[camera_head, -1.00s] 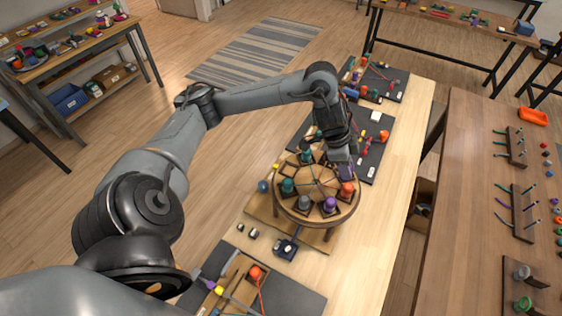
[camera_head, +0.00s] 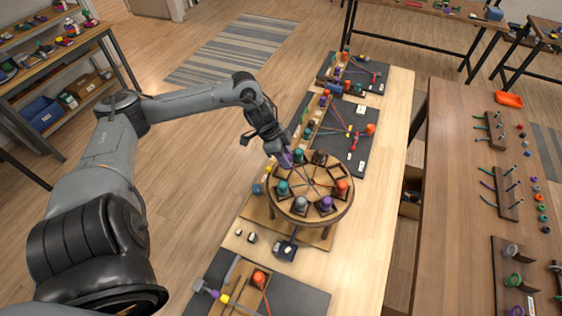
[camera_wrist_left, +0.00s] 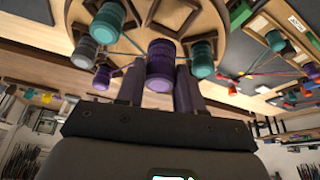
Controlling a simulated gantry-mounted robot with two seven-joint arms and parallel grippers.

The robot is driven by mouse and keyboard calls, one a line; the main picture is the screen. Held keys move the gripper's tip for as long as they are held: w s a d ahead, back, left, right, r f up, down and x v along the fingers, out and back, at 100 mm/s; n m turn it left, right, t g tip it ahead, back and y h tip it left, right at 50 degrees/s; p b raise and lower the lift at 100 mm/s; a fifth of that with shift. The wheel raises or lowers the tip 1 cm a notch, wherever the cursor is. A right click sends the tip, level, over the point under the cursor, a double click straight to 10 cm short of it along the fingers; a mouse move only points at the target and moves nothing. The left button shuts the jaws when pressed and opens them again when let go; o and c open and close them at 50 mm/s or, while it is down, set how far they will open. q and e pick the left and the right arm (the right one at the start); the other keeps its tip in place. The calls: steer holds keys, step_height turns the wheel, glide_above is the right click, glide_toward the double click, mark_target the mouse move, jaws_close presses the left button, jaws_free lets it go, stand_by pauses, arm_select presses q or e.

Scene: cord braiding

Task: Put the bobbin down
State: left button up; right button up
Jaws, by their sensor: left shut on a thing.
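My left gripper (camera_head: 284,157) is shut on a purple bobbin (camera_wrist_left: 161,62), which sits between its two fingers in the left wrist view. In the head view the gripper is at the far left edge of the round wooden braiding stand (camera_head: 336,217), close to a teal bobbin (camera_head: 299,156). That teal bobbin shows just right of the held one in the left wrist view (camera_wrist_left: 202,58). Other bobbins stand around the top: teal (camera_head: 282,187), grey (camera_head: 301,203), another purple (camera_head: 325,204) and orange (camera_head: 342,186). The gripper partly hides the held bobbin in the head view. My right gripper is out of view.
The stand is on a long light table (camera_head: 372,215). Dark mats (camera_head: 345,140) with cords and tools lie behind it, and a wooden tray (camera_head: 240,284) lies in front. A brown table (camera_head: 455,190) with pegged racks is on the right.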

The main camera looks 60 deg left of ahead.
arm_select(q)
steer(key=shift+s+a+f, duration=0.1)
steer(key=shift+a+f, duration=0.1)
steer(key=shift+f, duration=0.55)
steer(key=shift+s+a+f, duration=0.1)
steer(key=shift+a+f, duration=0.15)
steer(key=shift+f, duration=0.55)
steer(key=shift+s+a+f, duration=0.1)
steer(key=shift+a+f, duration=0.1)
steer(key=shift+f, duration=0.7)
steer(key=shift+f, duration=0.15)
steer(key=shift+f, duration=0.15)
steer(key=o, duration=1)
steer(key=shift+o, duration=0.2)
